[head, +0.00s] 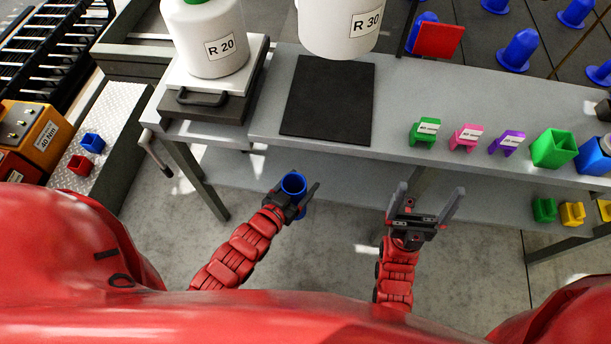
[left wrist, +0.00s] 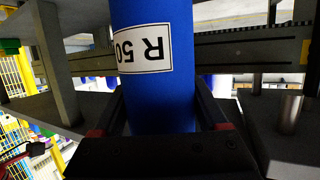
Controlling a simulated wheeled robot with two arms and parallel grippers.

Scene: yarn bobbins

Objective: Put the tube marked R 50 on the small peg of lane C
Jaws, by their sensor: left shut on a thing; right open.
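My left gripper (head: 295,203) is shut on the blue tube (head: 293,182), in front of the grey table. In the left wrist view the tube (left wrist: 160,100) stands between the two fingers, and its white label reads R 50 upside down. The tube's far end runs out of that view. My right gripper (head: 430,194) is open and empty, in front of the table to the right. Several blue pegs stand at the back right, among them a blue peg (head: 519,50). I see no lane letter and cannot tell which is the small peg of lane C.
The grey table (head: 350,155) bears a black mat (head: 328,97) and, to its right, green, pink and purple holders. White containers R 20 (head: 205,40) and R 30 (head: 340,25) are at the back. A red block (head: 438,41) stands near the pegs. The table's front strip is clear.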

